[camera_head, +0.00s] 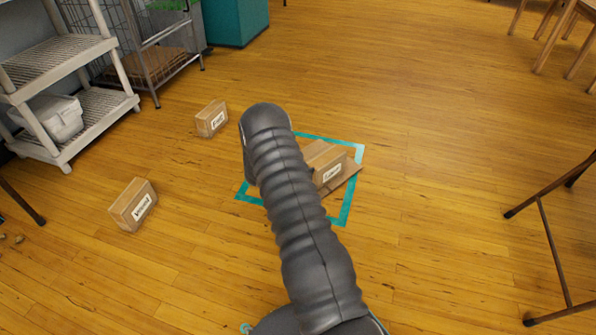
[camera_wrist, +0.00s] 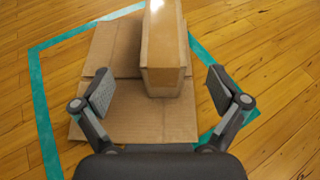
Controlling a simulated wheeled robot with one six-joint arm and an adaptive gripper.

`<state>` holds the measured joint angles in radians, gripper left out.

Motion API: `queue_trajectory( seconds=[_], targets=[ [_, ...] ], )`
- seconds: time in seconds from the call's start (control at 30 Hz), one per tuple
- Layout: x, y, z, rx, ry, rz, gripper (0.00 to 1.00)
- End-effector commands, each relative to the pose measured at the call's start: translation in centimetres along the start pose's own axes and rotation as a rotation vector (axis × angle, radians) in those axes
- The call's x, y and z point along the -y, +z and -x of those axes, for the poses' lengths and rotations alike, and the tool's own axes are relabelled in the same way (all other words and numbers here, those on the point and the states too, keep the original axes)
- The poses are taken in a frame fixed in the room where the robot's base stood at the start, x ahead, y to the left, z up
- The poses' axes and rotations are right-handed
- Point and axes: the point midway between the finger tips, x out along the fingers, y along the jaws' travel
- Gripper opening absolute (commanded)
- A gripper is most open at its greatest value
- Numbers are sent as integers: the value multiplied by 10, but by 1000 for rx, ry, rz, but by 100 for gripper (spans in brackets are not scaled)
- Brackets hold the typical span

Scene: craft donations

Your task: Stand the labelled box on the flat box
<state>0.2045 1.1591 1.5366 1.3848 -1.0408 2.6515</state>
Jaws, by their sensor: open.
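A brown cardboard box with a white label (camera_head: 332,172) rests on the flat box (camera_head: 347,182), a sheet of flattened cardboard on the floor. My arm hides part of both in the head view. In the wrist view the box (camera_wrist: 166,45) stands on the flat box (camera_wrist: 120,115), toward its far right part, with its near end facing me. My gripper (camera_wrist: 161,90) is open, one finger on each side of the box's near end. A gap shows between each finger and the box. The label's words are too small to read.
Teal tape (camera_head: 347,208) marks a square on the floor around the flat box. Two other labelled boxes stand on the floor to the left, one nearer (camera_head: 133,205) and one farther (camera_head: 211,118). A white shelf (camera_head: 60,150) stands at left.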

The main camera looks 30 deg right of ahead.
Motion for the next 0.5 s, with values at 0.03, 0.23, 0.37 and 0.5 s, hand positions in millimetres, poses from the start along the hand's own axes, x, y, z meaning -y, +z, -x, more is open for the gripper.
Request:
queue_trajectory(
  seconds=[0.03, 0.23, 0.37, 0.5],
  targets=[
    [-8, 10, 6, -4, 25, 17, 97],
    [-54, 69, 54, -34, 239, 247, 97],
    [-81, 112, 102, -21, 419, 461, 97],
    [-98, 153, 159, 35, 603, 702, 97]
  ],
)
